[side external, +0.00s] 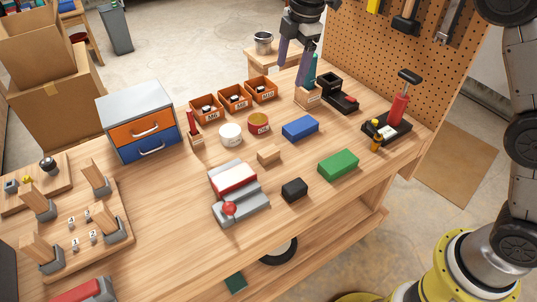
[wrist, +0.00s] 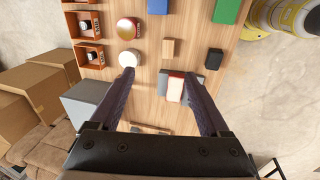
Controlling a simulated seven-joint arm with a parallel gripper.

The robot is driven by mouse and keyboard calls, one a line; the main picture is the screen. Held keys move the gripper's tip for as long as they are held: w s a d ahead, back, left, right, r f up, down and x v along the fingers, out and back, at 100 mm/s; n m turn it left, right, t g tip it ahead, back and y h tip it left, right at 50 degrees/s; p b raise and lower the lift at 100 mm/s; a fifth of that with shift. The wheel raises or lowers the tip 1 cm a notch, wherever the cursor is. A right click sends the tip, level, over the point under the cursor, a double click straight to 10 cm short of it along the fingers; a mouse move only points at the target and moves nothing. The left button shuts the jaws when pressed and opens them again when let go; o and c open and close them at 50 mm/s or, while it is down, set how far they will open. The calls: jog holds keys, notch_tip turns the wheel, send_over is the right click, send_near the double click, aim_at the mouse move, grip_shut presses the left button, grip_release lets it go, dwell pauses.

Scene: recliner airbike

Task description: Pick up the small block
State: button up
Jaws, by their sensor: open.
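A small plain wooden block (side external: 268,154) lies near the middle of the bench; it also shows in the wrist view (wrist: 168,48). A small black block (side external: 294,189) lies nearer the front edge; it also shows in the wrist view (wrist: 213,58). A larger blue block (side external: 300,127) and a larger green block (side external: 338,164) lie farther right. My gripper (side external: 293,72) is open and empty, above the back of the bench, well apart from the blocks. In the wrist view its fingers (wrist: 159,75) are spread wide with nothing between them.
A white round container (side external: 231,134) and a round tin (side external: 259,123) stand behind the wooden block. Orange bins (side external: 234,97) and a drawer cabinet (side external: 141,118) stand farther back. Bare wood surrounds the wooden block.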

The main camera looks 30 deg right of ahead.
jog(key=w+a+f+g, duration=0.1)
jog(key=w+a+f, duration=0.1)
jog(key=f, duration=0.3)
jog(key=w+a+f+g, duration=0.1)
jog(key=a+f, duration=0.1)
jog(key=f, duration=0.4)
send_over(269, 151)
jog(key=shift+n, duration=0.4)
notch_tip(269, 151, down, 10)
jog(key=shift+a+f, duration=0.15)
jog(key=shift+f, duration=0.1)
jog(key=shift+w+f, duration=0.1)
jog(key=shift+f, duration=2.9)
grip_shut()
